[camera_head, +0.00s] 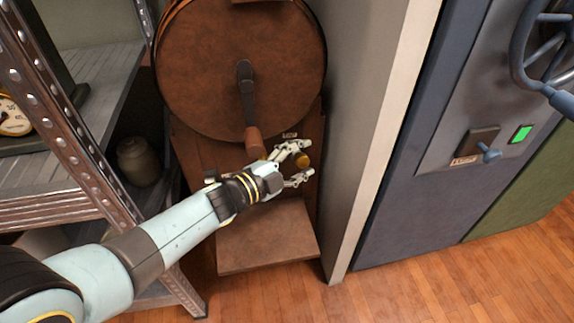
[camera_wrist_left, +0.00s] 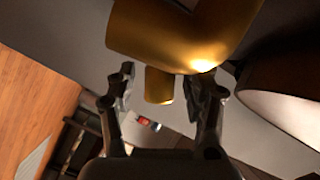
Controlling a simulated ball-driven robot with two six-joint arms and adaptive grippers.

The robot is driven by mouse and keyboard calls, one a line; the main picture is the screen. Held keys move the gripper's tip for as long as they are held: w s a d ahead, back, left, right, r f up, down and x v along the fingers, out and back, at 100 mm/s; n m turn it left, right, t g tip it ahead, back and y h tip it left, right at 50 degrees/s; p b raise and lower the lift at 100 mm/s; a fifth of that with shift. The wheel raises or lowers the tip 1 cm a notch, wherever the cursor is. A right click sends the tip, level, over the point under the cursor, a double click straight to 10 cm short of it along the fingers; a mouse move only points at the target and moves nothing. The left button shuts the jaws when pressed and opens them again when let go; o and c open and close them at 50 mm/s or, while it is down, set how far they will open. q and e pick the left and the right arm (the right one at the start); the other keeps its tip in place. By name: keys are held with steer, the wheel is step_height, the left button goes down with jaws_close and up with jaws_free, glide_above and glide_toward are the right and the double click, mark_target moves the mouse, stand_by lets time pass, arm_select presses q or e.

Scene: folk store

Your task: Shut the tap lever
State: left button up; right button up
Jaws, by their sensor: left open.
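A brass tap part (camera_head: 303,161) shows low on the brown wooden stand, under the big round drum. My left gripper (camera_head: 309,159) reaches in from the left and is open, with one finger above and one below the brass part in the head view. In the left wrist view a large curved brass piece (camera_wrist_left: 185,35) fills the top, and a short brass stub (camera_wrist_left: 159,86) hangs between the open fingers, apart from the left finger. I cannot tell which brass piece is the lever. My right gripper is not in view.
The round drum (camera_head: 215,70) has a crank (camera_head: 246,90) hanging down just above my gripper. A low wooden shelf (camera_head: 265,240) juts out below. A metal rack (camera_head: 75,130) stands left, a pale wall post (camera_head: 375,130) right. A grey-blue door (camera_head: 425,210) is beyond it.

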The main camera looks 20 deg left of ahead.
arm_select(q)
steer(key=v, duration=1.1)
steer(key=shift+s, duration=0.25)
steer(key=shift+a, duration=0.15)
steer(key=s+a+f+n+g+y+p, duration=0.1)
steer(key=s+a+f+n+g+y, duration=0.3)
steer(key=s+f, duration=0.6)
steer(key=s+a+f+n+g+y+p, duration=0.25)
steer(key=s+f+n, duration=0.35)
steer(key=s+f, duration=0.5)
steer(key=s+a+f+n+g+y, duration=0.1)
steer(key=s+f+n+g, duration=0.2)
steer(key=s, duration=0.9)
steer(key=s+a+f+n+g+y, duration=0.1)
steer(key=s+f+n+g, duration=0.3)
steer(key=s, duration=0.8)
steer(key=shift+s+a+f+g+b, duration=0.2)
steer(key=shift+a+f+g+b, duration=0.15)
steer(key=shift+f+g, duration=0.25)
